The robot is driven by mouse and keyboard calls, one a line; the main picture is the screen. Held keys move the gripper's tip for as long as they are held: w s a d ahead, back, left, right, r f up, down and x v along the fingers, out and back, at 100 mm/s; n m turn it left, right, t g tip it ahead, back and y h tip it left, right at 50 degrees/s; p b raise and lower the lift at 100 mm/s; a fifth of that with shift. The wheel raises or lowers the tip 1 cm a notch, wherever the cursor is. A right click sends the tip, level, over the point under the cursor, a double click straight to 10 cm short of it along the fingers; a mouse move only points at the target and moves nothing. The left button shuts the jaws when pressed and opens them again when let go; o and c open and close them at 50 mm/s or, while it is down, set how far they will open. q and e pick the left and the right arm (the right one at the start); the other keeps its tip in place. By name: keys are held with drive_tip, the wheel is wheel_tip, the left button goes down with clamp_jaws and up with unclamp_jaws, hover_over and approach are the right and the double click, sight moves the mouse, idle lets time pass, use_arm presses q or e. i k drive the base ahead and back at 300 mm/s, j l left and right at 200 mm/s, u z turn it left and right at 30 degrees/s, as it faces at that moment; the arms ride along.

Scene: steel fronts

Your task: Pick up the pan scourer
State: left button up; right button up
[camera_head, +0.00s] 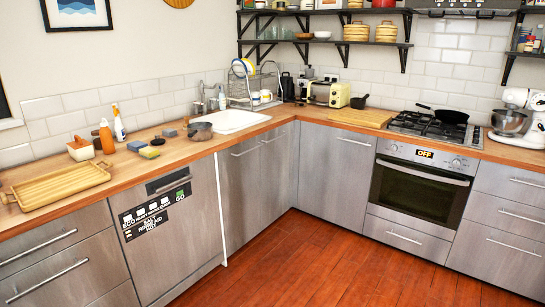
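Several small scourer-like pads lie on the wooden counter left of the sink. A yellow pad with a dark top (149,153) is nearest the counter's front edge. A blue-grey pad (137,145) lies just behind it to the left, and another blue-grey pad (169,132) lies farther back to the right. I cannot tell for sure which of these is the pan scourer. Neither of my grippers shows in the head view.
A grey rounded item (200,131) sits between the pads and the white sink (235,121). To the left are spray bottles (106,137), a small pot (80,149) and a wooden tray (62,186). The red-brown floor (300,260) before the cabinets is clear.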

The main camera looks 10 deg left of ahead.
sight(168, 132)
drive_tip(key=i+u, duration=0.1)
drive_tip(key=i, duration=0.8)
drive_tip(key=i+u, duration=0.1)
drive_tip(key=i, duration=0.75)
drive_tip(key=i+u, duration=0.15)
drive_tip(key=i, duration=0.75)
drive_tip(key=l, duration=0.1)
